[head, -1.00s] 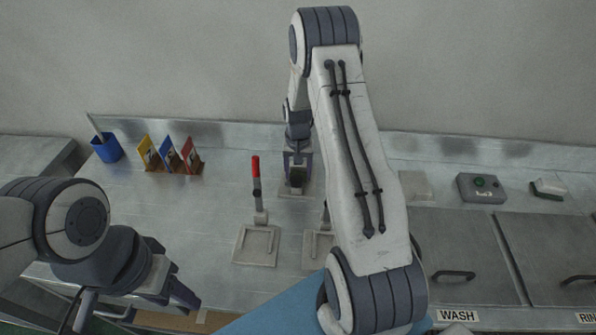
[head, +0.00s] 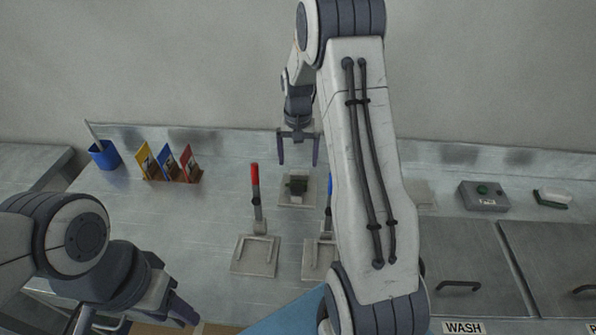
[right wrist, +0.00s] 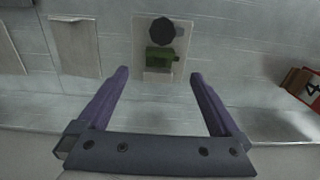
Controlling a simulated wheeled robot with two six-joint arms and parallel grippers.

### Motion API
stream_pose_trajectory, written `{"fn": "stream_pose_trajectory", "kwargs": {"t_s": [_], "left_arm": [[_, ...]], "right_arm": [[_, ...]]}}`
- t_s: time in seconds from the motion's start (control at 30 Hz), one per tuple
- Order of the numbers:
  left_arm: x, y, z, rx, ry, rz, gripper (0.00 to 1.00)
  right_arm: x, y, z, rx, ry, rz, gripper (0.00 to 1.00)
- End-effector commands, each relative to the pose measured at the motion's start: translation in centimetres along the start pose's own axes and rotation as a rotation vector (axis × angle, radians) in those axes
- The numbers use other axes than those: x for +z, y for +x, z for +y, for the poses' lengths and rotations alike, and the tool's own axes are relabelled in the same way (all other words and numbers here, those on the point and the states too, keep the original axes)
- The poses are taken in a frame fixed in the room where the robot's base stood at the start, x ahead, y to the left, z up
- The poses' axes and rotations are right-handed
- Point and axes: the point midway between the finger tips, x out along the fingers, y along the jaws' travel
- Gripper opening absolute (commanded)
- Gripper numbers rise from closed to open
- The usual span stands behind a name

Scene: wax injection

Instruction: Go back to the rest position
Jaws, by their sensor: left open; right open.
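My right gripper (head: 298,150) hangs open and empty above the back of the bench. Below it, a small dark green and black object (head: 297,185) sits on a pale plate (head: 296,201). In the right wrist view the green object (right wrist: 160,60) lies beyond my open purple fingers (right wrist: 160,85), clear of them. My left gripper (head: 184,314) is low at the left front, partly cut off by the frame's lower edge; no object shows in it. My right arm hides part of the bench's middle.
A red-handled fixture (head: 256,195) stands on a pale base plate (head: 254,258), beside a blue-handled one (head: 329,190) partly behind my arm. A blue cup (head: 104,155) and coloured cards (head: 170,164) are at the back left. A control box (head: 484,196) and lidded wash basin (head: 455,262) are right.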

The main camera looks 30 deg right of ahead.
Motion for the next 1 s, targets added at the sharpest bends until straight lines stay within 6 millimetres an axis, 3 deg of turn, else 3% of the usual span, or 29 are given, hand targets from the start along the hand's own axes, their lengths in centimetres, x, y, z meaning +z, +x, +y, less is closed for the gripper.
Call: {"fn": "stream_pose_trajectory", "kwargs": {"t_s": [0.17, 0.67, 0.77, 0.87, 1.0], "left_arm": [[0.0, 0.2, 0.0, 0.0, 0.0, 0.0, 0.5], [0.0, 0.2, 0.0, 0.0, 0.0, 0.0, 0.5], [0.0, 0.2, 0.0, 0.0, 0.0, 0.0, 0.5], [0.0, 0.2, 0.0, 0.0, 0.0, 0.0, 0.5], [0.0, 0.2, 0.0, 0.0, 0.0, 0.0, 0.5]], "right_arm": [[0.1, -1.1, 0.0, 0.0, 0.0, -0.001, 1.0], [0.0, -1.1, 0.0, 0.0, 0.0, -0.001, 1.0], [0.6, -1.6, -0.8, -0.002, -0.024, 0.002, 1.0], [2.9, -3.0, -3.2, -0.008, -0.106, 0.006, 1.0], [9.6, -6.0, -8.0, -0.023, -0.316, 0.011, 1.0]]}}
